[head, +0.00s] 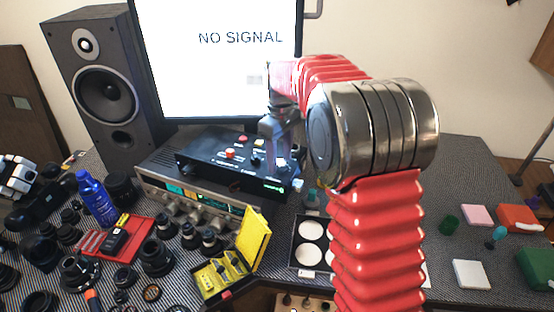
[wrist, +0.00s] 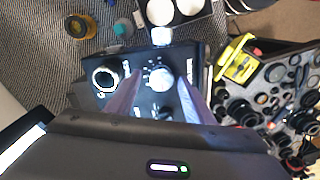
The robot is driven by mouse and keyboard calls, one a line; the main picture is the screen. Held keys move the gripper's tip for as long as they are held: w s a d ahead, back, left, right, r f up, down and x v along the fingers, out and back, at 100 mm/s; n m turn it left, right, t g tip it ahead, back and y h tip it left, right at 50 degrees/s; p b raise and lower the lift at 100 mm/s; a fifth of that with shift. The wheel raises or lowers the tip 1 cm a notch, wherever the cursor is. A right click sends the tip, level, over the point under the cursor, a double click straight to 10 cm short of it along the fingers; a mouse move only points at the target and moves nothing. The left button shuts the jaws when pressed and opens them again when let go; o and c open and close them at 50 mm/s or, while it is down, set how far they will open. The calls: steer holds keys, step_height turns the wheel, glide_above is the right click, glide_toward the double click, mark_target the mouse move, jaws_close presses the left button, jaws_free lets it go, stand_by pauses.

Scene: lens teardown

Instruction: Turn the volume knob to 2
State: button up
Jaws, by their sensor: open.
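My gripper (head: 281,165) is over the right end of this box, pointing down. In the wrist view my gripper (wrist: 160,80) is open, with one finger on each side of a pale round knob (wrist: 161,77) with white marks around it. I cannot tell whether the fingers touch it, and its label and setting are too small to read. The gripper hides this knob in the head view.
A dark round knob or socket (wrist: 105,77) is beside the left finger. A pale knob-like part (wrist: 161,36) sticks out at the box edge. The silver receiver (head: 190,200), monitor (head: 215,60), speaker (head: 105,90) and yellow case (head: 235,265) stand close around.

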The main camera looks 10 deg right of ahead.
steer(key=shift+f, duration=0.35)
steer(key=shift+c, duration=0.2)
steer(key=c, duration=0.9)
steer(key=shift+a, duration=0.3)
steer(key=shift+c, duration=0.5)
steer(key=shift+d, duration=0.3)
